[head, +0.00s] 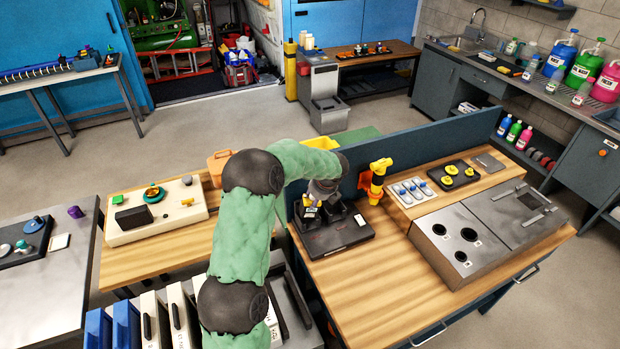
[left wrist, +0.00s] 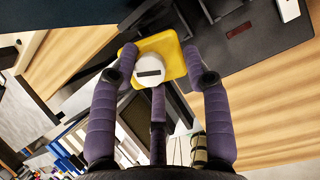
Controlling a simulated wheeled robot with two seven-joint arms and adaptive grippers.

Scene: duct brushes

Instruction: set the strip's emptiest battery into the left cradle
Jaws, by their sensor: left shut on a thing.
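My left gripper (head: 316,196) is over the black charging dock (head: 345,236) on the wooden bench. In the left wrist view its purple fingers (left wrist: 160,62) are closed on a yellow battery (left wrist: 173,52) with a round white top and a dark label window. The battery also shows as a small yellow and white piece under the gripper in the head view (head: 309,212). The dock (left wrist: 262,52) lies just beyond the battery in the wrist view. The gripper partly hides the dock's cradles; I cannot tell whether the battery touches one. My right gripper is not in view.
A blue-grey panel (head: 435,143) stands behind the dock. A grey metal box (head: 458,240) stands further right. Bare wood (head: 375,285) lies in front.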

